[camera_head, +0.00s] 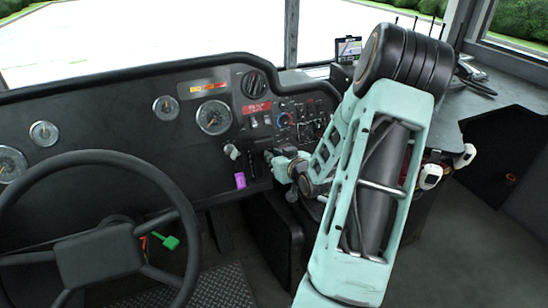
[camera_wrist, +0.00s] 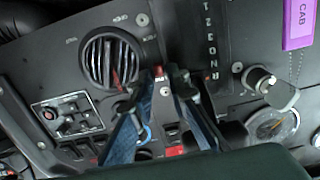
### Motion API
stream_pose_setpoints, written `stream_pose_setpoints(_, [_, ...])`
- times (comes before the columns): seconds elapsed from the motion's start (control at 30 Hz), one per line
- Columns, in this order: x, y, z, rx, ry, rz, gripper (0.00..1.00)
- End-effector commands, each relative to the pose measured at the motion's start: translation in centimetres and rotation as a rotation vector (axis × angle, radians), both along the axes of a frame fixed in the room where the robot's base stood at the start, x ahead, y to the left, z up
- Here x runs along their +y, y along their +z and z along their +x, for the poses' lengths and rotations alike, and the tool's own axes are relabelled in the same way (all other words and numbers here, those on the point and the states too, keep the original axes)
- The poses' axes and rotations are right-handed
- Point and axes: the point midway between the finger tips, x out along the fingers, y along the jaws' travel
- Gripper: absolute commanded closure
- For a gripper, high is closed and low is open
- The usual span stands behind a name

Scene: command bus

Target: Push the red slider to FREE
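A small red piece (camera_wrist: 159,72), which looks like the red slider, shows in the wrist view right at the tips of my gripper (camera_wrist: 161,84). The two fingers lean toward each other there, with a narrow gap. I cannot tell whether they grip the red piece, touch it or only stand in front of it. I cannot read a FREE mark. In the head view my gripper (camera_head: 269,158) is low at the dash, right of the purple tag (camera_head: 240,180). The slider cannot be made out in that view.
A round black vent or dial (camera_wrist: 108,60) is left of the fingertips, with a toggle plate (camera_wrist: 66,114) below it. Gear letters (camera_wrist: 210,40), a knob (camera_wrist: 262,80) and a gauge (camera_wrist: 272,125) are to the right. The steering wheel (camera_head: 100,252) stands left in the head view.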

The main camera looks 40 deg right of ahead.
Motion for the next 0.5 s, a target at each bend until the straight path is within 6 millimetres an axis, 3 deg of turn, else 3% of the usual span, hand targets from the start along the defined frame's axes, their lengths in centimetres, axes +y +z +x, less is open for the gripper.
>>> stream_pose_setpoints(0.37, [0.0, -0.1, -0.2, 0.004, 0.000, 0.002, 0.74])
stream_pose_setpoints(0.5, [0.3, 0.3, -1.3, 0.005, -0.001, 0.001, 0.74])
